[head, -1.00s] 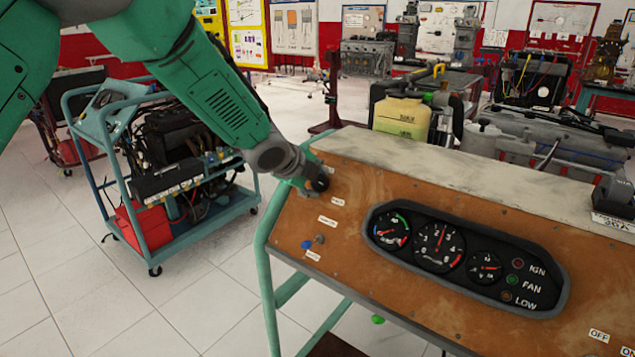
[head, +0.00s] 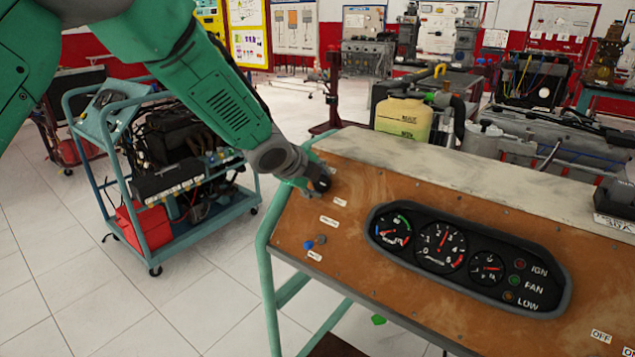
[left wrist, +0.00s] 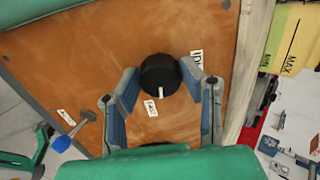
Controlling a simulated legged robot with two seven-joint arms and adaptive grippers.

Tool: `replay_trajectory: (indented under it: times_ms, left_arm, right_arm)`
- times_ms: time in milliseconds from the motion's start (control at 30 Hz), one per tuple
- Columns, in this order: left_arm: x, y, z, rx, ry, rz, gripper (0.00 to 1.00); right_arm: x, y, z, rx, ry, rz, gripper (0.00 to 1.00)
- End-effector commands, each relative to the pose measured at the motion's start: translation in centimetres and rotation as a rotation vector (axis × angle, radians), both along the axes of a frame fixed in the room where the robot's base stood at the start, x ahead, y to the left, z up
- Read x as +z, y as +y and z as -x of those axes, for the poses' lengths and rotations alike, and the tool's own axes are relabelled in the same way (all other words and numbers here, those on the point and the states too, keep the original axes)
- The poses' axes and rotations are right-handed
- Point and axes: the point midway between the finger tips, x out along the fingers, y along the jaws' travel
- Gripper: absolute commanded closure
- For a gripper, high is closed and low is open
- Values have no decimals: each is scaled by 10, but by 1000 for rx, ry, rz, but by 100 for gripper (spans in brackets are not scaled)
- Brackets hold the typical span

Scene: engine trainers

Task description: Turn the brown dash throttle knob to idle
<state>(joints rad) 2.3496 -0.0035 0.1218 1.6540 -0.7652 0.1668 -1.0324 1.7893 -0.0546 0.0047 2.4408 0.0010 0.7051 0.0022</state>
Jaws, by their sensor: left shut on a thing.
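The throttle knob (left wrist: 158,72) is round and looks near-black, with a white pointer mark. It stands on the brown dash panel (left wrist: 60,50). My left gripper (left wrist: 160,75) has its fingers on either side of the knob and is shut on it. In the wrist view the pointer faces down toward a small white label (left wrist: 151,107). Another label (left wrist: 196,64), reading "ID" with the rest hidden by a finger, is right of the knob. In the head view my left gripper (head: 317,182) is at the panel's upper left corner and largely hides the knob. My right gripper is out of view.
A blue-tipped toggle switch (head: 308,244) sits lower on the panel. A gauge cluster (head: 468,258) is to the right. A wheeled engine cart (head: 165,160) stands left of the panel, with open tiled floor between. A yellow tank (head: 403,119) stands behind.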

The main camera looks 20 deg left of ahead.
Motion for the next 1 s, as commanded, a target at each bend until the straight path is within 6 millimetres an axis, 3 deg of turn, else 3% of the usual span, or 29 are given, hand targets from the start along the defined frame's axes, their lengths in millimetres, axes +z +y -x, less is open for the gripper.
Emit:
replay_trajectory:
  times_ms: [533, 567, 600, 1000]
  left_arm:
    - [-5, -3, 3, -6, 9, 1, 94]
    - [-5, -3, 3, -5, 10, 0, 58]
    - [-5, -3, 3, -5, 10, 0, 44]
    - [3, 1, 5, -1, 1, 0, 44]
  right_arm:
    - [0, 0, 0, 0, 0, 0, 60]
    - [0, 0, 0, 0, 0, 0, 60]
    - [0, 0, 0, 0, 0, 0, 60]
    - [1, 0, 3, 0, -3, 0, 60]
